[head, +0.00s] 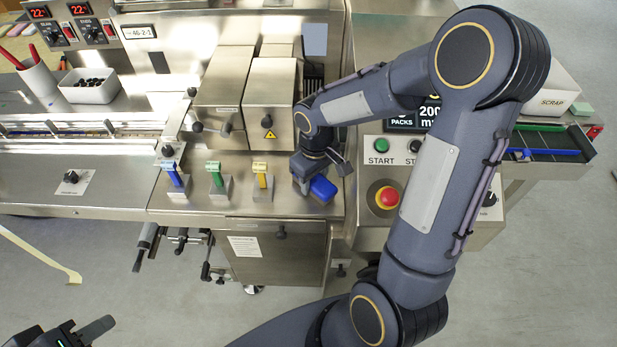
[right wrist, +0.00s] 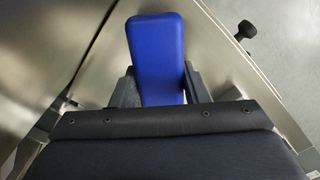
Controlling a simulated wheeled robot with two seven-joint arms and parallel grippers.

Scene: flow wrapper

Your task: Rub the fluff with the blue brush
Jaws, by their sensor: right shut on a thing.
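My right gripper (head: 320,176) is shut on a blue block-shaped thing, likely the blue brush (head: 323,189), at the right end of the machine's front ledge. In the right wrist view the brush (right wrist: 157,50) shows as a smooth blue block between the two fingers (right wrist: 158,90). Its bristles are not visible. I cannot make out the fluff in either view; the gripper and arm cover part of the ledge. My left gripper (head: 62,333) is at the bottom left corner, partly cut off, with its fingers apart and nothing seen between them.
Blue (head: 173,176), green (head: 215,177) and yellow (head: 262,178) handled pieces stand in metal holders left of the right gripper. Two metal housings (head: 225,90) rise behind them. A red stop button (head: 387,197) sits to the right, beside my forearm. Open floor lies in front.

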